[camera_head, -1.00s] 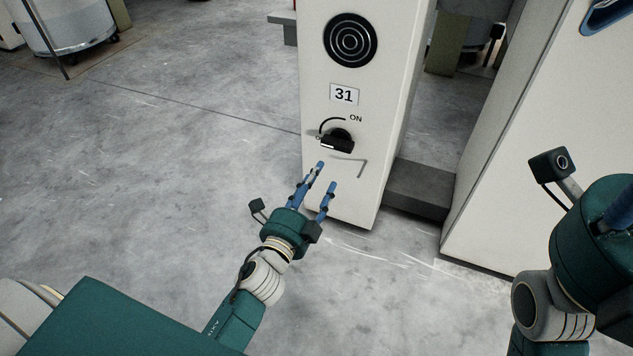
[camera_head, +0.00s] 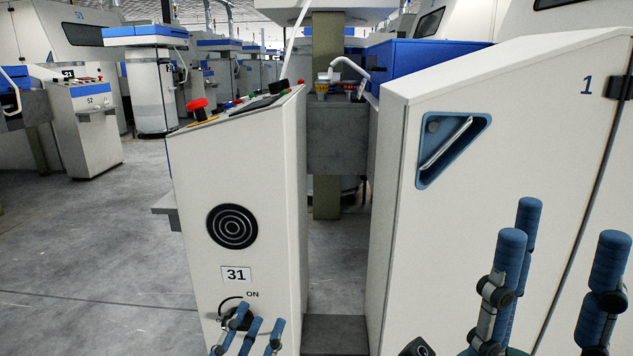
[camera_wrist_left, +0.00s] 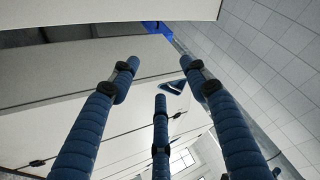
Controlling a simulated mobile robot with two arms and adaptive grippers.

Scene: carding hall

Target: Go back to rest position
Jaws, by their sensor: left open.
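My left gripper (camera_head: 257,322) is at the bottom of the head view, in front of the lower face of the white cabinet marked 31 (camera_head: 268,190). Its blue fingers are spread and empty; they also show in the left wrist view (camera_wrist_left: 160,78). The black rotary switch (camera_head: 229,322) under the "ON" label is partly hidden behind these fingers; I cannot tell its position or whether they touch it. My right gripper (camera_head: 562,235) is at the lower right with its blue fingers upright and apart, with nothing between them, in front of the larger white machine (camera_head: 430,270).
The larger machine has a triangular blue recessed handle (camera_head: 450,148). A narrow gap with a dark low step (camera_head: 334,335) separates it from the cabinet. A red button (camera_head: 198,106) tops the cabinet's sloped panel. Open grey floor (camera_head: 85,260) lies left.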

